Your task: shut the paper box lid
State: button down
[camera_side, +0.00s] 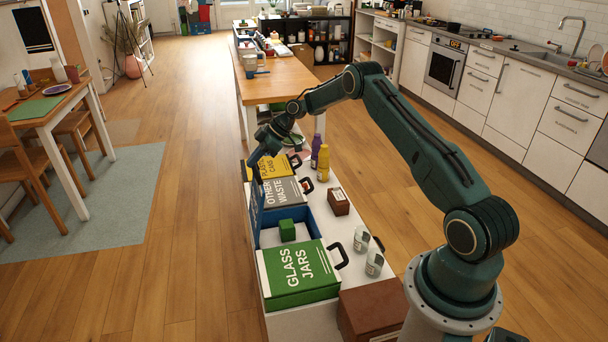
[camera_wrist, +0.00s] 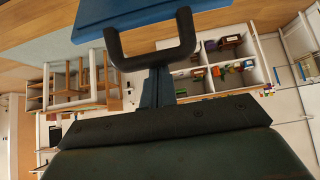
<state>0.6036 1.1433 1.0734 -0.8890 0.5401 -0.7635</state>
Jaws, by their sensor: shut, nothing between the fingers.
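The paper box (camera_side: 318,219) is blue and open, between the grey and green lidded boxes. A green cube (camera_side: 287,230) sits inside it. Its blue lid (camera_side: 256,204) stands raised along the box's left side; the lid is also at the top of the wrist view (camera_wrist: 150,12), with a black U-shaped handle (camera_wrist: 118,52). My gripper (camera_side: 254,161) is shut and empty, above the far left of the row, near the raised lid. In the wrist view my gripper's fingers (camera_wrist: 157,80) point toward the handle opening; I cannot tell whether they touch it.
The green GLASS JARS box (camera_side: 300,272), grey OTHER WASTE box (camera_side: 285,192) and yellow-lidded box (camera_side: 272,168) are closed. Two cans (camera_side: 374,263), a small brown box (camera_side: 339,201), bottles (camera_side: 323,162) and a larger brown box (camera_side: 370,315) stand to the right.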

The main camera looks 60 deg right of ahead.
jog(key=s+d+f+t+y, duration=0.1)
jog(key=s+d+f, duration=1.5)
jog(key=shift+s+d+f+t+y, duration=0.15)
jog(key=shift+s+d+t+y, duration=0.15)
jog(key=shift+s+d, duration=0.05)
dwell(0.3)
jog(key=shift+r, duration=0.25)
dwell(0.3)
notch_tip(320, 180, up, 20)
jog(key=shift+f, duration=0.2)
dwell(0.8)
